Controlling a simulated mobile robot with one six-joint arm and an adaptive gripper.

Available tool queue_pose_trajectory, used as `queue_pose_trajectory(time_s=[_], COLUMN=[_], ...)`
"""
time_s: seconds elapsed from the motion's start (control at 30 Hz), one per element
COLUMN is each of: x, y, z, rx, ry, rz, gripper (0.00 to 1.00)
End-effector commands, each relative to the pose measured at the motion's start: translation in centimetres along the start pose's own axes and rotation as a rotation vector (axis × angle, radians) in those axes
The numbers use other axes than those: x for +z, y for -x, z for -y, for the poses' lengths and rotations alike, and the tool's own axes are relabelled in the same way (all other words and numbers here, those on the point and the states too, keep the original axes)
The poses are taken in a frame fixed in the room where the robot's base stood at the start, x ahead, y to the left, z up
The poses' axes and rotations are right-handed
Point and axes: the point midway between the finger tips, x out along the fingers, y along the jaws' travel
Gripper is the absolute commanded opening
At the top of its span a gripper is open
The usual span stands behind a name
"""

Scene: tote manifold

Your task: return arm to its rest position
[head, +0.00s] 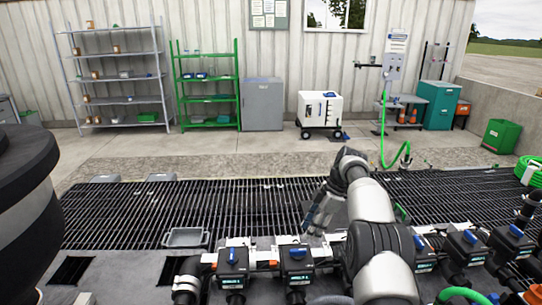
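My arm (370,200) reaches out from the lower right of the head view, and its wrist bends down and to the left. My gripper (313,222) hangs over the near edge of the floor grating, just behind the manifold (262,262). Its fingers are small and dark against the grating, so I cannot tell whether they are open or shut. I see no object clearly held in it. Part of the manifold is hidden behind my arm.
Blue-handled valves (295,256) line the manifold on both sides of my arm. A grey tray (187,237) lies left of the gripper. A green hose (400,158) hangs at the wall. Shelves (118,80) and a white wheeled cart (320,110) stand far back. The grating (180,205) is mostly clear.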

Motion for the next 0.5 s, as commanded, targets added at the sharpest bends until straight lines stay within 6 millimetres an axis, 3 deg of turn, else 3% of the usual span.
queue_pose_trajectory(time_s=[0.13,0.27,0.5], x=[-2.9,-5.4,-9.1], y=[5.4,10.0,16.3], z=[1.5,4.5,12.6], rx=[0.044,0.091,0.2], ry=[-0.139,-0.304,-0.595], rz=[0.04,0.076,0.117], gripper=[0.33,0.33,0.33])
